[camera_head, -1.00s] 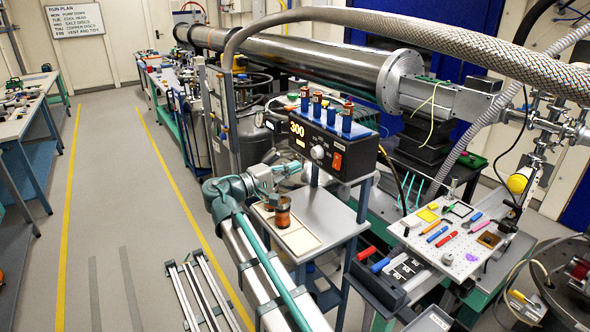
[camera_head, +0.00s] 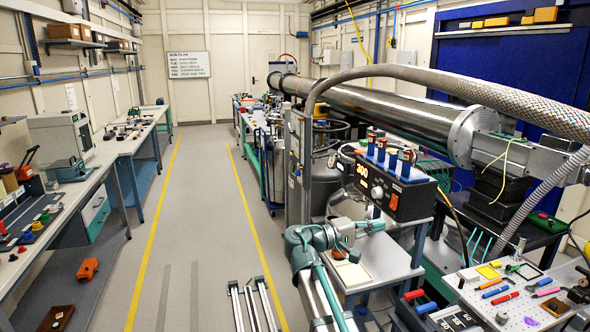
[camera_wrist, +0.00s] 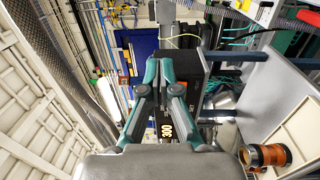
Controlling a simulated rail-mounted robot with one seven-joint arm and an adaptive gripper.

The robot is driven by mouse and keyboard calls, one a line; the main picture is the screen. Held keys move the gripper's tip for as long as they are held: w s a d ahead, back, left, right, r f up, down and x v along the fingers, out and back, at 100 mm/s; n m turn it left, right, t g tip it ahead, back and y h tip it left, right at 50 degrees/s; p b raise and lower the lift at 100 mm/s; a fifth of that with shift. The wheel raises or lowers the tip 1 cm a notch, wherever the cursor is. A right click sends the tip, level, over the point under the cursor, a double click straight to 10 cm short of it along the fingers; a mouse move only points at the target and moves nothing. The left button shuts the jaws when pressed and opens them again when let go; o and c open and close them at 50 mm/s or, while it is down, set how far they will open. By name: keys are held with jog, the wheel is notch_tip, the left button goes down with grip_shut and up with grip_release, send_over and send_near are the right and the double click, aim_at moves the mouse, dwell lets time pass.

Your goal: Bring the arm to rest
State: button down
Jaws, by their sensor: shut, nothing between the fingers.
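My gripper (camera_head: 376,226) is at the end of my teal and grey arm, over the small grey side table (camera_head: 398,264) and in front of the black "300" box (camera_head: 400,190). In the wrist view my gripper (camera_wrist: 152,74) has its two teal fingers together at the tips, with nothing between them. The wrist view appears turned on its side. An amber jar with a dark band (camera_wrist: 266,156) stands on the cream tray (camera_wrist: 297,140), apart from the fingers. In the head view my arm hides most of the jar.
Several small vials (camera_head: 381,148) stand on the black box. A pegboard plate with coloured tools (camera_head: 512,300) lies at lower right. A long steel beam pipe (camera_head: 385,102) runs behind. A workbench (camera_head: 100,158) lines the left.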

notch_tip(320, 180, down, 20)
jog(key=a+n+y, duration=0.1)
jog(key=a+y, duration=0.1)
jog(key=y, duration=0.5)
jog(key=s+f+g+y, duration=0.15)
jog(key=s+f, duration=0.25)
jog(key=f, duration=0.4)
jog(key=s+a+f+g+y, duration=0.15)
jog(key=s+f, duration=0.25)
jog(key=f, duration=0.5)
jog(key=s+d+f+g+y, duration=0.15)
jog(key=s+f, duration=0.25)
jog(key=f, duration=0.4)
jog(key=s+a+f+m+g+y, duration=0.1)
jog(key=s+f+g+y, duration=0.1)
jog(key=s+f, duration=0.6)
jog(key=s+a+f+m+g+y, duration=0.1)
jog(key=s+a+f+g+y, duration=0.1)
jog(key=s+f, duration=0.6)
jog(key=s+f+m+g+y, duration=0.1)
jog(key=s+f+g, duration=0.1)
jog(key=s, duration=0.9)
jog(key=s+f+m+g+y, duration=0.1)
jog(key=s+f, duration=0.3)
jog(key=s, duration=0.6)
jog(key=shift+s+d+f+g, duration=0.2)
jog(key=shift+s+f+g, duration=0.15)
jog(key=shift+s+f, duration=0.05)
jog(key=c, duration=1.9)
grip_release()
